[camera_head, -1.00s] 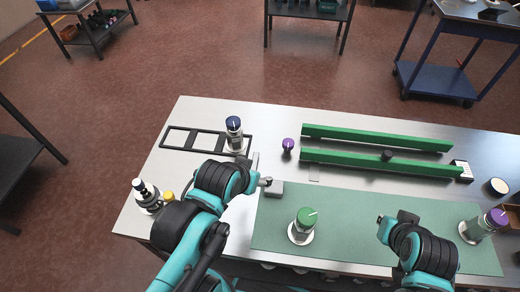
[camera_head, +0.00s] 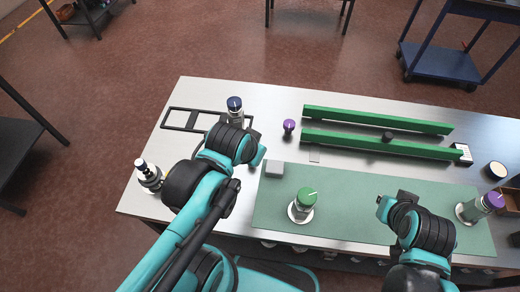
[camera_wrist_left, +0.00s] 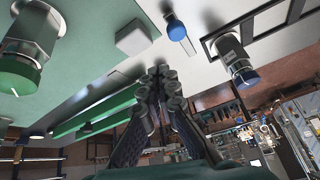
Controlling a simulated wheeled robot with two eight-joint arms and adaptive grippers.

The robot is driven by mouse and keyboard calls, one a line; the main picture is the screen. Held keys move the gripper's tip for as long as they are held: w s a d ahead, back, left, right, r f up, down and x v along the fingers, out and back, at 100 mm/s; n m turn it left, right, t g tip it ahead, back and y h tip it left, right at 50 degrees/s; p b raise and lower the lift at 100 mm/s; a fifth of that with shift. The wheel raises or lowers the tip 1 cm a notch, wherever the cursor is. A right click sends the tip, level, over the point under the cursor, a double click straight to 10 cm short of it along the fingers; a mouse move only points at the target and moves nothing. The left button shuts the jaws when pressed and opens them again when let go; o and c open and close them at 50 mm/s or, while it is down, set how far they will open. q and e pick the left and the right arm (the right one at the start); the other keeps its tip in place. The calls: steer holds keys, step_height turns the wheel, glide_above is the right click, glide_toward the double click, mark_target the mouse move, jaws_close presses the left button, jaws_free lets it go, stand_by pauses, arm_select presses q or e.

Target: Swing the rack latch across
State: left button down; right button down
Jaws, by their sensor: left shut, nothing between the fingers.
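The rack is a flat black frame with openings (camera_head: 182,127) at the back left of the bench; its edge also shows in the left wrist view (camera_wrist_left: 213,40). A blue-topped canister (camera_head: 235,110) stands at its right end. A blue knob with a thin metal strip (camera_wrist_left: 176,28), which looks like the latch, shows in the left wrist view between the rack and a grey block (camera_wrist_left: 133,38). My arm hides it in the head view. My left gripper (camera_wrist_left: 163,78) is shut and empty, its tips apart from the knob in the picture. My right gripper (camera_head: 381,208) is over the green mat, its fingers unclear.
The grey block (camera_head: 274,168) sits at the mat's corner. A green-topped jar (camera_head: 304,203) stands on the green mat (camera_head: 345,205). A purple knob (camera_head: 289,127) and two green rails (camera_head: 380,143) lie behind. A dark-topped bottle (camera_head: 148,175) stands at the left edge.

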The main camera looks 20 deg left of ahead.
arm_select(q)
steer(key=w+d+m+g+y+p, duration=0.2)
steer(key=w+d+m+g+p, duration=0.2)
steer(key=w+m+g, duration=0.3)
steer(key=w+d+m, duration=0.1)
steer(key=w+m, duration=0.1)
steer(key=m, duration=0.3)
steer(key=shift+d+f, duration=0.1)
steer(key=b+x, duration=0.3)
steer(key=x, duration=0.7)
steer(key=shift+f, duration=0.1)
steer(key=a, duration=0.1)
steer(key=s+a, duration=0.1)
steer(key=a, duration=0.1)
steer(key=shift+s+a, duration=0.2)
steer(key=shift+a, duration=0.05)
steer(key=shift+s+a+b, duration=0.1)
steer(key=shift+a+b, duration=0.15)
steer(key=shift+b, duration=0.05)
steer(key=shift+s+a, duration=0.1)
steer(key=shift+a, duration=0.05)
